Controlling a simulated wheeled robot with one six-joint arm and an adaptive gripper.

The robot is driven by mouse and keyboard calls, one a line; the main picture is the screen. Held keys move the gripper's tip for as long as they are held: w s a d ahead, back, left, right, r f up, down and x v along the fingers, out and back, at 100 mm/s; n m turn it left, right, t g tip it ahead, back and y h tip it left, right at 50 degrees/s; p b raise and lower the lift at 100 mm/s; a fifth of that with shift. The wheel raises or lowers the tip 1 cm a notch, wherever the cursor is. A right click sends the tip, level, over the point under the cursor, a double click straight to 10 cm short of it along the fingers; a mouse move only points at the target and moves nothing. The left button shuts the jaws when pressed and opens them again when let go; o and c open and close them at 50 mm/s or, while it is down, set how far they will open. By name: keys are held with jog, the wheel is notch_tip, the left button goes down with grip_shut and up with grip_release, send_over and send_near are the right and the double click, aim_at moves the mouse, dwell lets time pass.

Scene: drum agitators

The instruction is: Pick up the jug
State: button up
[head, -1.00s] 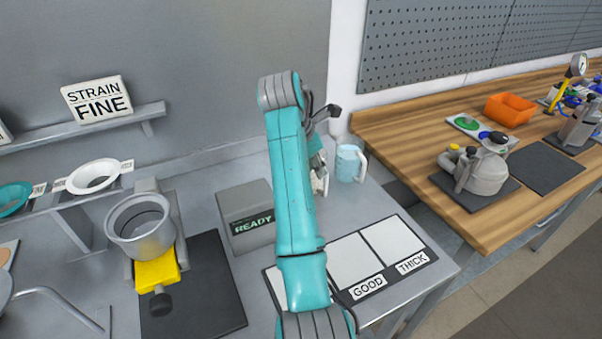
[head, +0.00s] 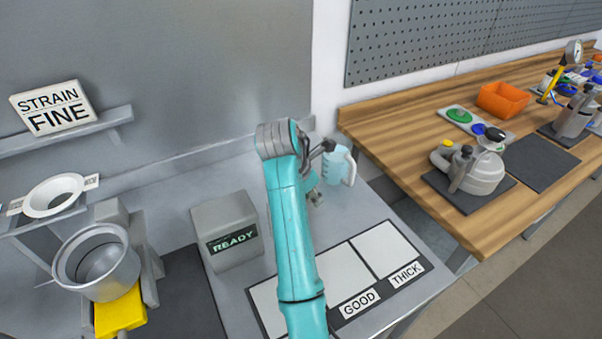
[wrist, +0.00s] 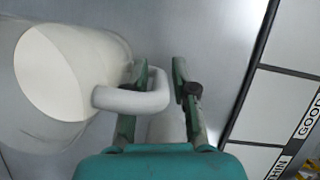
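The jug (head: 338,165) is pale blue with a white handle and stands upright at the back right of the metal bench, by the wall. In the wrist view the jug (wrist: 75,75) fills the left side, with pale cream inside and its handle pointing right. My gripper (wrist: 158,80) is open. The handle's outer end lies between its two dark green fingers; the left finger appears inside the handle loop, partly covered by the handle. Contact cannot be told. In the head view my arm covers most of the gripper.
A grey READY box (head: 226,232) stands left of my arm. A panel marked GOOD and THICK (head: 378,250) lies in front of the jug. A metal pot (head: 97,265) sits at the left. A wooden bench (head: 410,120) with a grey vessel (head: 478,170) is at the right.

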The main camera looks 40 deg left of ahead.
jog(key=shift+w+f, duration=0.15)
jog(key=shift+f, duration=0.1)
grip_shut()
jog(key=shift+r, duration=0.25)
